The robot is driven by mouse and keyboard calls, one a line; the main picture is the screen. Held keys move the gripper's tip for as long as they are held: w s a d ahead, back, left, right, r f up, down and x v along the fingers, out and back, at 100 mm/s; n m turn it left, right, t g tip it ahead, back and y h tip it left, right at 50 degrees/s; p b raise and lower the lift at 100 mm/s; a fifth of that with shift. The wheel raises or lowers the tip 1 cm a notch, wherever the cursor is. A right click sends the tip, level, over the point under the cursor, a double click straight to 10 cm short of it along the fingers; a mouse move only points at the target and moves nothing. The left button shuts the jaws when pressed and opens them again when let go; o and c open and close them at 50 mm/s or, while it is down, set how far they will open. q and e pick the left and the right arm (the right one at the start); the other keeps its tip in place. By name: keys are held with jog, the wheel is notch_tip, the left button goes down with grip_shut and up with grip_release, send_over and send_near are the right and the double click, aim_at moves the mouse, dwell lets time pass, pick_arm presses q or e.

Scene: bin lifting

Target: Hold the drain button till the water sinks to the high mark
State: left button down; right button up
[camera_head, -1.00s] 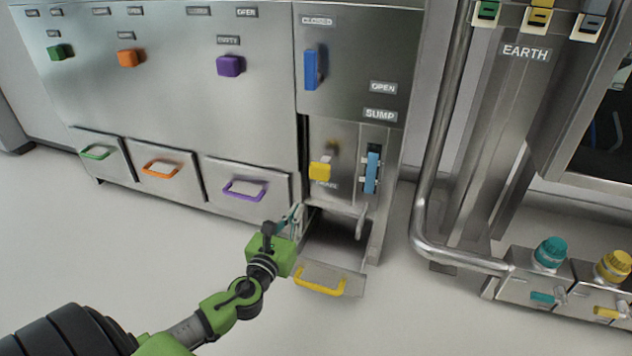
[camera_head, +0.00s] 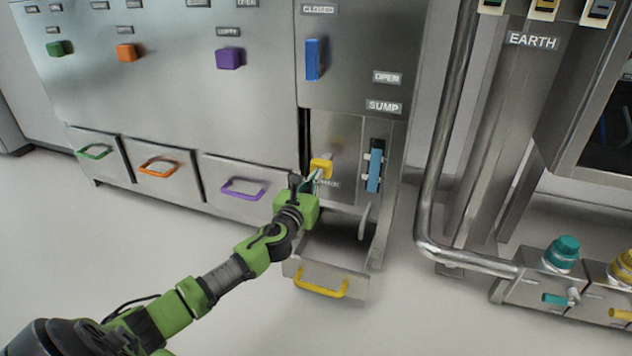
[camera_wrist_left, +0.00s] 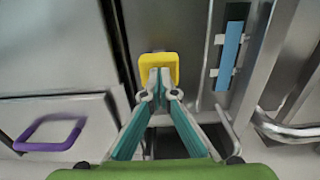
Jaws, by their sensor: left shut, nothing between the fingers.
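The yellow drain button (camera_head: 321,168) sits on the steel panel below the SUMP label. In the left wrist view the button (camera_wrist_left: 158,63) is straight ahead of my fingertips. My left gripper (camera_head: 313,184) is shut and empty, its tips at the button's lower part. I cannot tell whether they touch or press it. A blue level gauge (camera_head: 375,169) stands upright to the right of the button. It also shows in the left wrist view (camera_wrist_left: 229,55). Its marks are too small to read. My right gripper is not in view.
An open drawer with a yellow handle (camera_head: 320,288) juts out below the button. A blue lever (camera_head: 312,60) is above. Purple (camera_head: 242,189), orange (camera_head: 158,167) and green (camera_head: 94,152) handles mark shut bins at left. A steel pipe (camera_head: 432,180) runs down at right.

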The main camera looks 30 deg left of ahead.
pick_arm(q)
jog(key=shift+w, duration=0.15)
jog(key=shift+x, duration=0.9)
jog(key=shift+w+a+r, duration=0.1)
jog(key=shift+a+r, duration=0.05)
jog(key=shift+r, duration=0.2)
dwell(2.1)
dwell(0.8)
dwell(0.8)
